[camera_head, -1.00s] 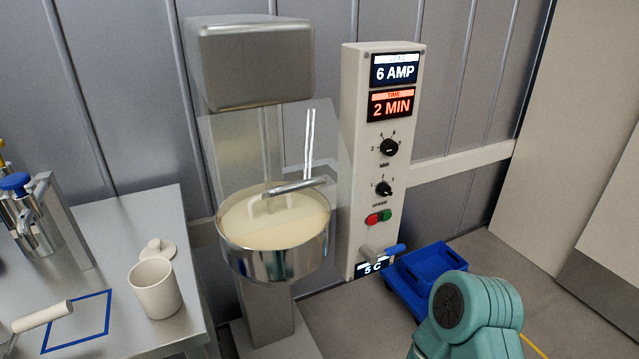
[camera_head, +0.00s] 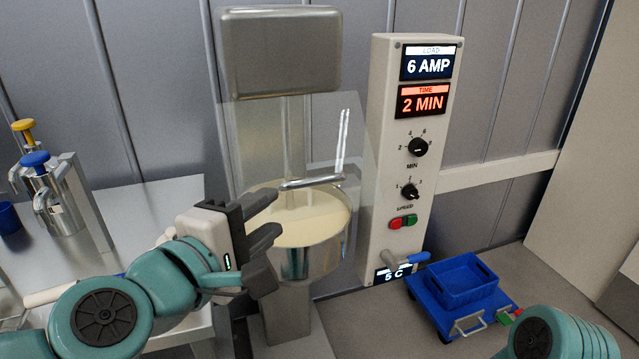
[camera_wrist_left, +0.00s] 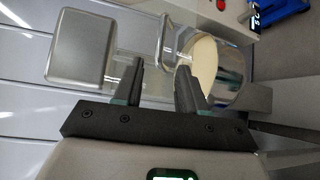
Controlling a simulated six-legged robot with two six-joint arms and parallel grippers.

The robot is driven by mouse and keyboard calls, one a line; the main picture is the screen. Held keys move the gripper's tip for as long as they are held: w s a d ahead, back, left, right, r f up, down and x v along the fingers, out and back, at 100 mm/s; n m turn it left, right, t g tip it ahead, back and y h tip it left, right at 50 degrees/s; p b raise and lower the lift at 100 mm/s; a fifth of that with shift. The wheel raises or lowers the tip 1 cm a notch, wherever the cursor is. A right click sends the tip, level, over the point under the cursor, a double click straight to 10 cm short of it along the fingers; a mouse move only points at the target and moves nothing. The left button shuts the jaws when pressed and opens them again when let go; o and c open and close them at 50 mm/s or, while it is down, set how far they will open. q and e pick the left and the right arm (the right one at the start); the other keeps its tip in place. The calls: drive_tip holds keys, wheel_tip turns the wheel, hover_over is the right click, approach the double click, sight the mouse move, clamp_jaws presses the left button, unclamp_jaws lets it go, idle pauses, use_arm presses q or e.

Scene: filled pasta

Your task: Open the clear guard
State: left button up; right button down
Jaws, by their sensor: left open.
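The clear guard (camera_head: 350,170) is a see-through panel in front of the mixer, above the steel bowl. It stands down over the bowl, with a metal bar handle (camera_head: 312,182) low on its front. The steel bowl (camera_head: 325,262) holds pale dough or batter. My left gripper (camera_head: 272,258) is open and empty, in front of the bowl's left side and apart from the handle as far as I can tell. In the left wrist view the handle (camera_wrist_left: 164,40) and bowl lie beyond the open fingers (camera_wrist_left: 162,80). My right gripper is out of view; only part of my right arm shows.
The mixer's grey head (camera_head: 282,48) is above the guard. A control panel (camera_head: 385,190) with dials and buttons stands to its right. A blue crate (camera_head: 465,282) on a cart is at lower right. A steel table (camera_head: 150,215) with canisters is at left.

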sight(312, 183)
use_arm(q)
drive_tip(key=b+x, duration=0.1)
drive_tip(key=x, duration=1.3)
drive_tip(key=shift+w+d, duration=0.1)
drive_tip(key=shift+d, duration=0.05)
clamp_jaws()
